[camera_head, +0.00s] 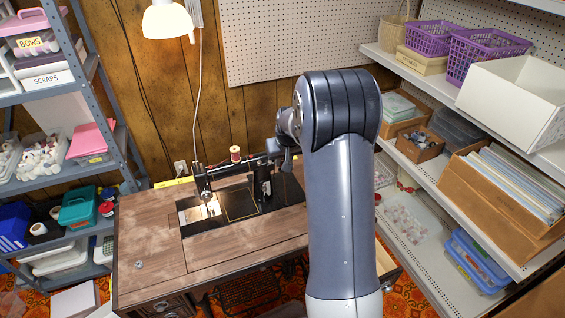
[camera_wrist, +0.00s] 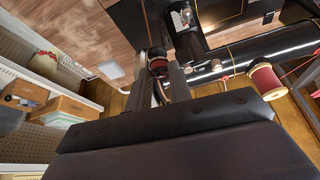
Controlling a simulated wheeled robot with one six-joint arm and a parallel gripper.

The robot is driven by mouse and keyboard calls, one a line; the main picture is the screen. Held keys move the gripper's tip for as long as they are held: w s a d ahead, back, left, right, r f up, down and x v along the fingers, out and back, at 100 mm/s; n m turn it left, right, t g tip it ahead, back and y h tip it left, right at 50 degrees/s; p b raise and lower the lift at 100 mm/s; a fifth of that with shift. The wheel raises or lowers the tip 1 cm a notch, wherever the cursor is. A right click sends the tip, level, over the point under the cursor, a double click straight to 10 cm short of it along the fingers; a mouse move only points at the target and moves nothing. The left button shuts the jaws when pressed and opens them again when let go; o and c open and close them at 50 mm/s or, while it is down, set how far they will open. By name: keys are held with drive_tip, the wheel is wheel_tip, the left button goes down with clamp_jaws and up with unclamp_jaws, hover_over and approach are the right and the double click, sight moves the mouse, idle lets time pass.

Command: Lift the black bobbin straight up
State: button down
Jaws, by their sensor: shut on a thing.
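In the wrist view, my gripper (camera_wrist: 160,82) is shut on a small, dark, spool-like piece, the black bobbin (camera_wrist: 158,63), with some dark red showing on it. The bobbin sits at the fingertips beside the black sewing machine (camera_wrist: 235,58). Whether it still touches anything beneath is not clear. In the head view, my arm rises in front of the right side of the table. The fingertips and bobbin cannot be made out there. The sewing machine (camera_head: 262,184) stands on the wooden table (camera_head: 150,235).
A red thread spool (camera_wrist: 265,80) stands on top of the machine, close to my gripper; it also shows in the head view (camera_head: 235,153). A lit lamp (camera_head: 167,20) hangs above. Loaded shelves flank the table. The tabletop's left part is mostly clear.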

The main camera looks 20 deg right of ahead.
drive_tip(key=shift+r, duration=0.1)
wheel_tip(320, 180, up, 12)
drive_tip(key=shift+r+p, duration=0.2)
drive_tip(key=shift+p, duration=0.15)
idle(0.6)
